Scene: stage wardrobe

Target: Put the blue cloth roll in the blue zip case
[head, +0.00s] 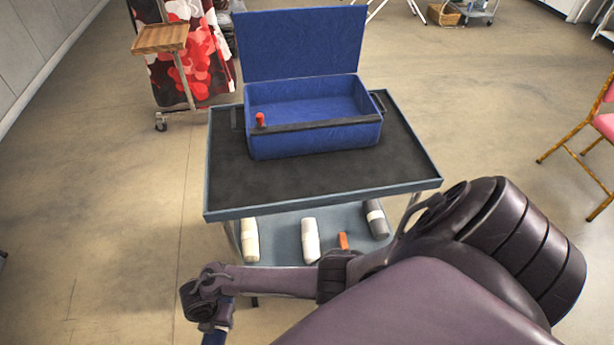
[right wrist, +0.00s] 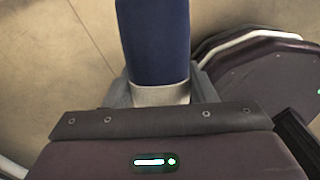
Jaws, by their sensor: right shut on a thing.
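The blue zip case (head: 315,138) stands on the black top of a cart, its lid (head: 300,45) raised upright at the back. My right gripper (head: 217,325) is low in front of the cart, at the left. It is shut on the blue cloth roll (head: 214,338), which is cut off by the bottom edge of the head view. In the right wrist view the roll (right wrist: 153,42) stands out from between the fingers, with a pale band (right wrist: 160,95) at the grip. My left gripper is not in view.
The cart (head: 420,184) has a rimmed top. Its lower shelf holds two white rolls (head: 250,240) (head: 310,240), a grey roll (head: 377,220) and an orange item (head: 343,241). A pink chair (head: 603,125) is at right.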

